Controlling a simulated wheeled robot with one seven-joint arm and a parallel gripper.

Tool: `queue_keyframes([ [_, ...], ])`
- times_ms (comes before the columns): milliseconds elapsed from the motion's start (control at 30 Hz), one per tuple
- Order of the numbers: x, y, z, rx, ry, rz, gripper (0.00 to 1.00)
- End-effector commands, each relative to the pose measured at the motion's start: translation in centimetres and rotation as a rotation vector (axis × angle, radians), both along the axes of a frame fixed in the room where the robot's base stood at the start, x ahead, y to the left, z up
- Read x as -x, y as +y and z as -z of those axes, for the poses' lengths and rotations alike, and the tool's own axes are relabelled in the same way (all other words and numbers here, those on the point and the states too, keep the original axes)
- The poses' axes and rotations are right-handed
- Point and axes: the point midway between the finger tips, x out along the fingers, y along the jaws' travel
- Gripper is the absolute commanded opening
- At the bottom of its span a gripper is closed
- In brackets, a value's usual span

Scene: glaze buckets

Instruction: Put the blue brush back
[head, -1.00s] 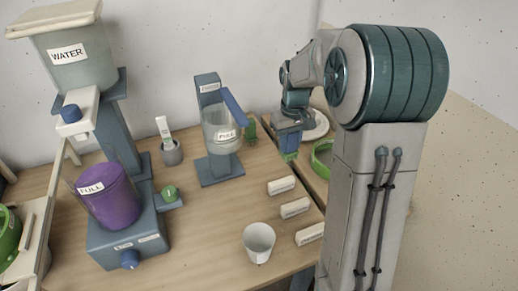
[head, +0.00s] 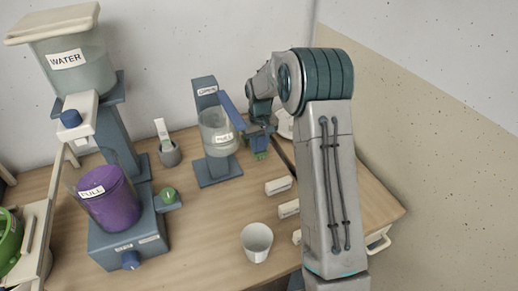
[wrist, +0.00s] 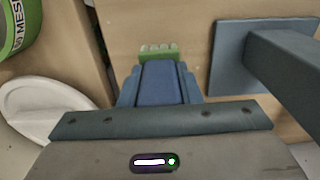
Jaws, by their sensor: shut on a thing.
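My gripper (head: 259,150) is low over the back of the table, just right of the blue stand (head: 218,172) with the clear container. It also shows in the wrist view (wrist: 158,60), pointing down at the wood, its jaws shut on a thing. A blue piece (wrist: 160,85) sits between its side parts, with a green ridged end (wrist: 158,50) beyond it. I cannot tell which of this is brush and which is gripper. No full brush outline shows in either view. A grey pot (head: 169,155) holding a pale upright tool stands left of the blue stand.
The blue stand's base (wrist: 228,70) is close on the right in the wrist view. A green ring-shaped thing (wrist: 18,22) and a white round plate (wrist: 40,105) lie left. A white cup (head: 257,242) and white labelled blocks (head: 278,186) stand in front. A purple bucket (head: 112,207) stands left.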

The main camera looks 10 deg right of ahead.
Motion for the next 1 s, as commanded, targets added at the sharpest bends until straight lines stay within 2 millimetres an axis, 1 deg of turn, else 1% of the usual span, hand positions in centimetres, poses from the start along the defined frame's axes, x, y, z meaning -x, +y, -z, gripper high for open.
queue_keyframes([
  [33,0.1,0.0,0.9,-0.001,0.005,0.0,0.08],
  [100,0.1,0.0,1.9,0.0,0.003,0.0,0.08],
  [167,0.1,0.0,2.5,0.0,0.003,0.0,0.08],
  [400,0.0,0.0,2.7,0.0,0.0,0.0,0.08],
  [533,0.0,0.0,3.1,0.0,0.0,0.0,0.08],
  [567,0.0,0.0,3.0,0.0,0.0,0.0,0.39],
  [600,0.0,0.0,2.9,-0.001,0.0,0.0,0.5],
  [633,0.0,0.0,2.9,-0.001,0.001,0.0,0.52],
  [867,0.1,0.0,2.9,-0.001,0.001,0.0,0.52],
  [1000,0.0,0.0,2.3,0.0,-0.001,0.0,0.52],
])
